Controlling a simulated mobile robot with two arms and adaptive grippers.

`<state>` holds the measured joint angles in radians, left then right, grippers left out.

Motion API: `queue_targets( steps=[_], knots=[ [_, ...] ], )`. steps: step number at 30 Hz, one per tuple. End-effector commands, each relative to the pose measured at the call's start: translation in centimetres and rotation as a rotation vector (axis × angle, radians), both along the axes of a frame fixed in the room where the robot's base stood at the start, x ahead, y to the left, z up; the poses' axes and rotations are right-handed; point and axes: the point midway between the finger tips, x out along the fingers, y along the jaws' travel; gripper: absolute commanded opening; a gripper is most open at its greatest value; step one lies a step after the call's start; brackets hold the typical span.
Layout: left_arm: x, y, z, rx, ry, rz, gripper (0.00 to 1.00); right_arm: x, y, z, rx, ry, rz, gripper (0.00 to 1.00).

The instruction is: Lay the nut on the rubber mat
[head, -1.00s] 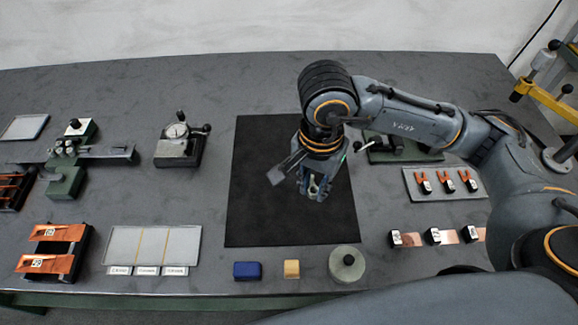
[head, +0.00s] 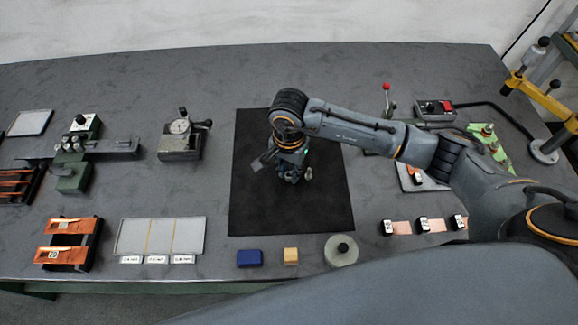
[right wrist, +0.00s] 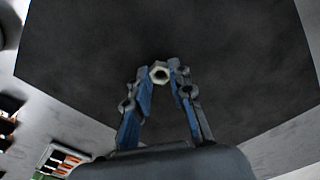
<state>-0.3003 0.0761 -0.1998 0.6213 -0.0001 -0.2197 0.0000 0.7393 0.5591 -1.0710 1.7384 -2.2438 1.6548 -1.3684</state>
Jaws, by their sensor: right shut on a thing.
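The black rubber mat (head: 252,210) lies flat in the middle of the table. It also fills most of the right wrist view (right wrist: 90,50). My right gripper (head: 290,179) points down over the middle of the mat. In the right wrist view my right gripper (right wrist: 160,76) is shut on a pale metal nut (right wrist: 159,72), held between the fingertips with its hole showing. The nut is over the mat; I cannot tell whether it touches it. A small pale shape shows beside the gripper in the head view, too small to identify. My left gripper is not in view.
A blue block (head: 249,258), a yellow block (head: 291,255) and a round grey disc with a knob (head: 341,250) stand in front of the mat. A dial gauge (head: 180,135) stands left of it. Copper pieces (head: 400,227) lie to its right. The visible mat is otherwise largely clear.

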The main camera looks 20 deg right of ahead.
Motion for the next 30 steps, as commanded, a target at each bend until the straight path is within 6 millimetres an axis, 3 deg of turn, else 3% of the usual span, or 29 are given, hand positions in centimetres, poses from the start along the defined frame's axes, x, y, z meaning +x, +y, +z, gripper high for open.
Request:
queue_targets(
  steps=[10,11,13,14,25,30],
  knots=[
    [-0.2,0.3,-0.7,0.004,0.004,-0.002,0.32,0.0,0.0,-0.5,0.000,-0.001,0.000,0.00],
    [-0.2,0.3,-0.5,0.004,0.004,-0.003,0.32,0.0,0.0,-0.3,0.000,-0.001,0.000,0.28],
    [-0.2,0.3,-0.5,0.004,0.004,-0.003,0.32,0.0,0.0,-0.3,0.000,-0.001,0.000,0.42],
    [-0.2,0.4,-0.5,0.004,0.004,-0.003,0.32,0.0,0.0,-0.3,0.000,-0.001,0.000,0.44],
    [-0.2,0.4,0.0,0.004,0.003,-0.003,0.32,0.0,0.0,0.2,0.001,-0.001,0.000,0.44],
    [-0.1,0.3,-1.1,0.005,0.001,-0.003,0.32,0.2,0.0,2.3,0.001,-0.008,0.002,0.44]
  ],
)
